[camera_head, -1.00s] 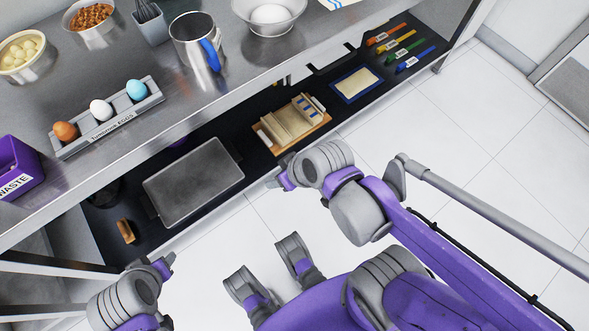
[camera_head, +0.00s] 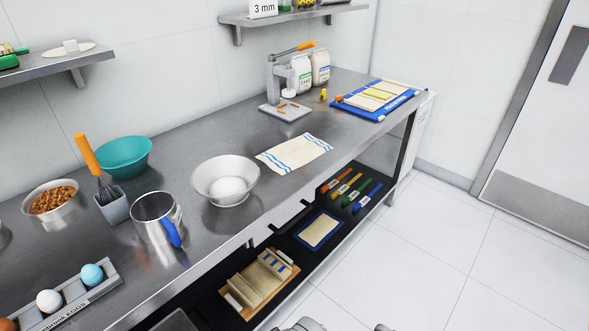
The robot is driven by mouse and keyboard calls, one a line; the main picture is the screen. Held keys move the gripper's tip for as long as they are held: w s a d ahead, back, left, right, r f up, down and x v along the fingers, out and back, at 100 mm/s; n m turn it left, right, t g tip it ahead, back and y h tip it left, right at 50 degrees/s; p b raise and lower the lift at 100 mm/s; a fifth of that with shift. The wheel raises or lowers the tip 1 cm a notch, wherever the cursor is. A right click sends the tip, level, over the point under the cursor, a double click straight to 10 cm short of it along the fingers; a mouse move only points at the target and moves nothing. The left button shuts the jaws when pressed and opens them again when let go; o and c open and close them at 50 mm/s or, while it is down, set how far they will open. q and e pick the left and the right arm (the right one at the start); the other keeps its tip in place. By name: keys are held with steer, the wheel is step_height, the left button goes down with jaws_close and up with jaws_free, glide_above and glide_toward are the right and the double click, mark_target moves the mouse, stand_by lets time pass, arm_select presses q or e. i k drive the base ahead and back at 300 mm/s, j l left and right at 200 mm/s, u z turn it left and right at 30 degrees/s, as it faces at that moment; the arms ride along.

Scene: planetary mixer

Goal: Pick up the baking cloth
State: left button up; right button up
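The baking cloth (camera_head: 294,152) is a cream sheet with blue stripes near its two ends. It lies flat on the steel worktop, right of a metal bowl (camera_head: 226,182) holding a white rounded mass. Nothing covers the cloth. Neither of my grippers is in view; only small grey parts of my own body show at the bottom edge.
A press-like tool (camera_head: 285,90) with an orange handle stands behind the cloth. A blue mat (camera_head: 372,108) with a board lies to the right. A steel pitcher (camera_head: 157,220) stands left. The lower shelf holds a wooden board (camera_head: 260,284) and coloured tools (camera_head: 350,190).

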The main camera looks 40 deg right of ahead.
mark_target(286, 157)
steer(key=z, duration=1.5)
steer(key=i+l, duration=0.55)
steer(key=i+l+u, duration=0.3)
steer(key=u, duration=0.15)
steer(key=i+l+u, duration=0.2)
steer(key=l+u, duration=0.2)
